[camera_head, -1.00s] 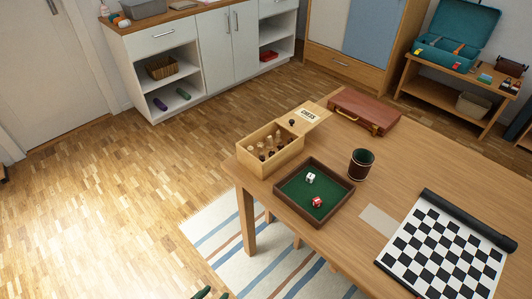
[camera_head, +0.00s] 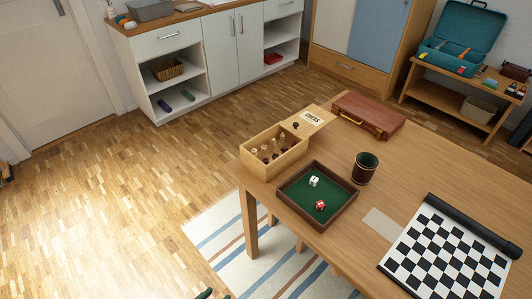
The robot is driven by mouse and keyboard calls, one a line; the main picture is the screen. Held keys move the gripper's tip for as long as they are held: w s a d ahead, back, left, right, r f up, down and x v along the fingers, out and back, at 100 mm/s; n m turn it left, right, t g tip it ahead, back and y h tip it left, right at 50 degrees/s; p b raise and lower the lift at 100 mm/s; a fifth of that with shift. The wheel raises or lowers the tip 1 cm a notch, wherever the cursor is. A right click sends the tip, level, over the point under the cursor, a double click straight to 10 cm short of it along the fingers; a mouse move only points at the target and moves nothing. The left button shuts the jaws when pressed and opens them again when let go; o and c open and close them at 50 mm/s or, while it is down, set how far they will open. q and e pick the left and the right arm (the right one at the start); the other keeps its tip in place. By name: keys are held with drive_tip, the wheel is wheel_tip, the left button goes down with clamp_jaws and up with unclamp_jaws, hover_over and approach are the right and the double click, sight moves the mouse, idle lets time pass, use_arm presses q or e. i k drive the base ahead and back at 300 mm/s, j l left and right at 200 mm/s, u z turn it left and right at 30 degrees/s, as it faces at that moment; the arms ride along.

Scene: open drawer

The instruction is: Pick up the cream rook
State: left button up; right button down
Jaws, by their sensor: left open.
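An open wooden chess box (camera_head: 264,172) stands at the near left corner of the table, with several cream and dark chess pieces (camera_head: 266,152) inside. The pieces are too small to tell which one is the cream rook. The box's lid (camera_head: 312,118), marked CHESS, lies behind it, with a dark piece (camera_head: 296,125) near it. My right gripper is not in view.
On the table (camera_head: 400,160) are a green dice tray (camera_head: 316,218) with two dice, a dark cup (camera_head: 365,168), a brown case (camera_head: 368,115), a pale card (camera_head: 382,223) and a chessboard mat (camera_head: 440,258). Open floor lies left of the table.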

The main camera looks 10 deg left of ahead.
sight(264, 149)
drive_tip(key=i+j, duration=0.2)
drive_tip(key=j, duration=0.15)
drive_tip(key=i+j, duration=0.2)
drive_tip(key=j, duration=0.2)
drive_tip(key=i+j, duration=0.15)
drive_tip(key=j, duration=0.2)
drive_tip(key=i+j+z, duration=0.1)
drive_tip(key=j, duration=0.3)
drive_tip(key=i, duration=0.1)
